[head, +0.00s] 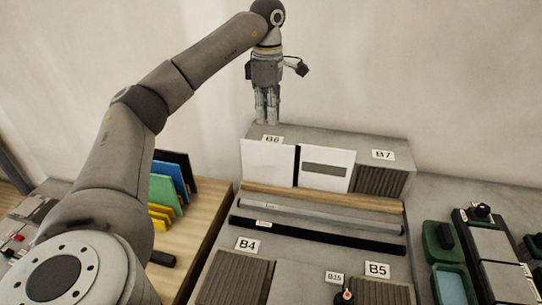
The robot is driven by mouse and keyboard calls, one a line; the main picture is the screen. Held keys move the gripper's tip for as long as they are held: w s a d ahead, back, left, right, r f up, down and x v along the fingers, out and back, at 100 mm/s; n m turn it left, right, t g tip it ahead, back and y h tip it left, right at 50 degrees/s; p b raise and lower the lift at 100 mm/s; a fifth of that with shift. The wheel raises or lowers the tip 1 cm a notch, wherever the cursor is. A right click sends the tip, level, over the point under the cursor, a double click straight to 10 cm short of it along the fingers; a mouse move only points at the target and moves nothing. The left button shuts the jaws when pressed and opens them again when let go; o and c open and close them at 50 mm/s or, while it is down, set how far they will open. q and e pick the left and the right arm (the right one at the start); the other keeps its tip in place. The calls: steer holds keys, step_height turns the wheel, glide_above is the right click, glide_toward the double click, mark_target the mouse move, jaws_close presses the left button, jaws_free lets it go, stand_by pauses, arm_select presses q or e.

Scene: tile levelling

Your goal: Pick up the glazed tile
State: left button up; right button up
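My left gripper (267,115) points down just above the back edge of the grey stand, behind the label B6. Its fingers look close together, but whether they are open or shut is unclear from this angle. Nothing shows held between them. Below and in front of it, a plain white tile (267,163) leans upright in the stand under B6. A second white tile (325,168) with a grey bar stands to its right. Which one is the glazed tile I cannot tell for sure. My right gripper is not in view.
Coloured boards (165,190) stand at left. Green trays (440,243) and tile pieces sit at right.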

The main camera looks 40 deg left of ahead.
mark_target(267, 145)
arm_select(q)
steer(key=f, duration=0.3)
steer(key=shift+s+d+f, duration=0.15)
steer(key=shift+s+f, duration=0.2)
steer(key=shift+f, duration=0.05)
step_height(267, 145, down, 6)
steer(key=shift+r+p, duration=0.25)
steer(key=shift+p, duration=0.55)
steer(key=shift+f, duration=0.25)
jaws_close()
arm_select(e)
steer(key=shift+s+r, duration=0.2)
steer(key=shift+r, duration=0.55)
arm_select(q)
steer(key=shift+w+r, duration=0.1)
